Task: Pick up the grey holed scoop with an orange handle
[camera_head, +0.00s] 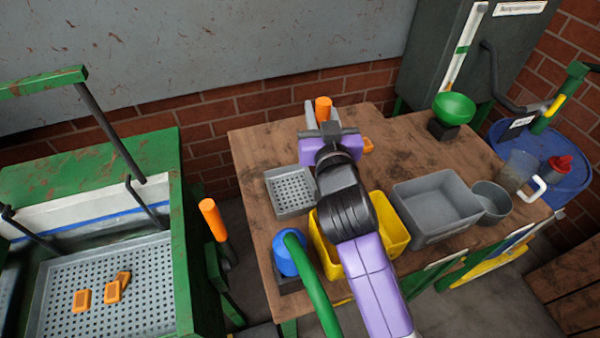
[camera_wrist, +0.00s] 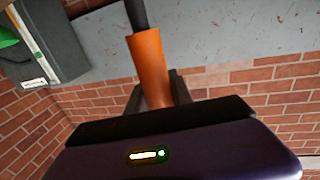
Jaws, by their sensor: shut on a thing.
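My gripper (camera_head: 327,131) is above the back of the wooden table, shut on an upright orange handle (camera_head: 323,107), whose top shows above the jaws. In the wrist view the orange handle (camera_wrist: 151,65) stands between my dark fingers (camera_wrist: 158,90), with a dark rod leading away from it. A grey holed square pan (camera_head: 290,191) shows just left of my wrist. It looks like the scoop's pan, but its join to the rod is hidden. I cannot tell if it touches the table.
A yellow bin (camera_head: 393,222), grey bin (camera_head: 437,207), grey cup (camera_head: 491,202) and blue ball-shaped thing (camera_head: 287,256) stand along the table front. A green funnel (camera_head: 454,108) stands behind. Left, a green machine holds a perforated tray (camera_head: 150,275) with orange pieces (camera_head: 113,292). Another orange handle (camera_head: 212,218) stands between.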

